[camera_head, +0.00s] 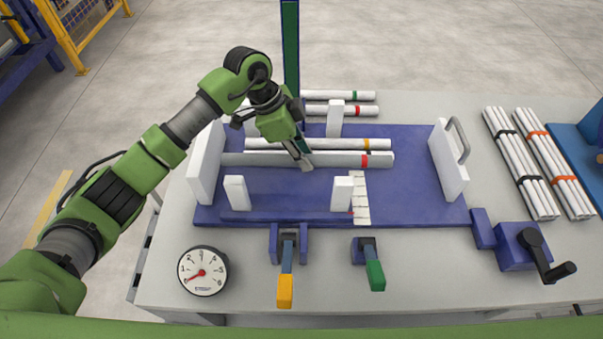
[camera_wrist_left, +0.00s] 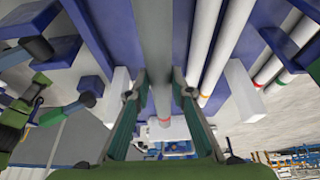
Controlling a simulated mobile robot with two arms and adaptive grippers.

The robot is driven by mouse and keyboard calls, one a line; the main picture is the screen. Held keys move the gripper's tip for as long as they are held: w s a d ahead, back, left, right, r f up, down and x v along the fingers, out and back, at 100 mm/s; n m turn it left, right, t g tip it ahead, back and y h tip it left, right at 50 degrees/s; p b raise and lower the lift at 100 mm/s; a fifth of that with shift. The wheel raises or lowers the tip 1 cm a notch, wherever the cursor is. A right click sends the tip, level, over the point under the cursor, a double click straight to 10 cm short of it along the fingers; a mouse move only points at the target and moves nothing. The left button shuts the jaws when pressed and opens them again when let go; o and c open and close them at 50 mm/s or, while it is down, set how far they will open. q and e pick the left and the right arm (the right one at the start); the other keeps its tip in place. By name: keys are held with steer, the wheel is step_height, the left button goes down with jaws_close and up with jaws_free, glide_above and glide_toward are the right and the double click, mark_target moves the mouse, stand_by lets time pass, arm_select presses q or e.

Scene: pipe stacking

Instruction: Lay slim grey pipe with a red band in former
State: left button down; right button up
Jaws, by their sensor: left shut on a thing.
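The slim grey pipe with a red band (camera_head: 335,159) lies lengthwise between the white end plates of the blue former (camera_head: 415,195). Its red band is near its right end. My left gripper (camera_head: 305,162) is shut on this pipe near its middle, coming down from above. In the left wrist view the grey pipe (camera_wrist_left: 157,45) runs between the two fingers, with the red band toward the bottom. A white pipe with an orange band (camera_head: 325,144) lies parallel just behind it. I cannot tell whether the grey pipe touches the former's base. My right gripper is not in view.
White posts stand on the former, at front left (camera_head: 237,192), front right (camera_head: 342,193) and back (camera_head: 336,118). More white pipes lie behind it. A dial gauge (camera_head: 203,271), toggle handles and a crank (camera_head: 545,258) are in front. Banded pipe bundles (camera_head: 520,163) lie right.

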mark_target(308, 181)
arm_select(q)
step_height(308, 181, down, 3)
steer(key=shift+r, duration=0.2)
steer(key=shift+f, duration=0.65)
step_height(308, 181, down, 2)
steer(key=shift+f+p, duration=0.2)
steer(key=shift+p, duration=0.25)
steer(key=shift+w+a+f, duration=0.1)
steer(key=shift+f, duration=0.25)
steer(key=c, duration=1.8)
jaws_free()
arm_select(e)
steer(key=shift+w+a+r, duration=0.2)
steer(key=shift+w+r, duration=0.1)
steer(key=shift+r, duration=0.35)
